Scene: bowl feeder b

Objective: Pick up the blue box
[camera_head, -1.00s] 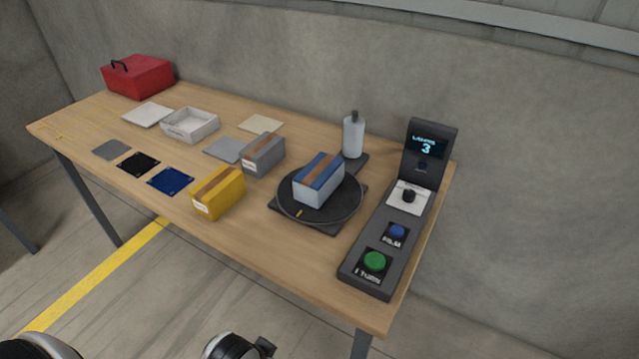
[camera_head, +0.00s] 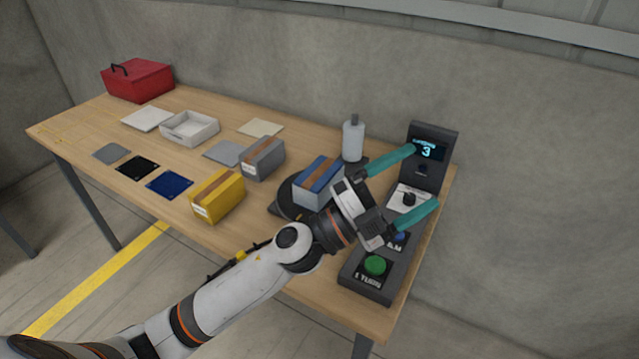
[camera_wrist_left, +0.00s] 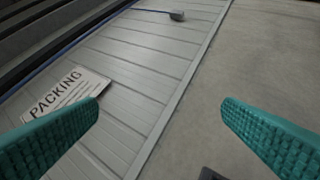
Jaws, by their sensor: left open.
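The blue box (camera_head: 316,183), blue on top with a brown tape strip and grey sides, sits on the round black turntable (camera_head: 284,200). My left gripper (camera_head: 425,177) is open, with teal fingers, in front of and to the right of the box, above the control panel. The gripper's body and wrist hide part of the box's right side and much of the turntable. In the left wrist view, both fingers (camera_wrist_left: 160,125) are spread apart with nothing between them. The box does not show there. My right gripper is not in view.
A control panel (camera_head: 353,278) with a green button and a display reading 3 stands at the right. A bottle (camera_head: 353,140) stands behind the turntable. Yellow (camera_head: 217,195) and grey (camera_head: 262,158) boxes stand left of it. A white tray (camera_head: 190,127) and red toolbox (camera_head: 138,80) are farther left.

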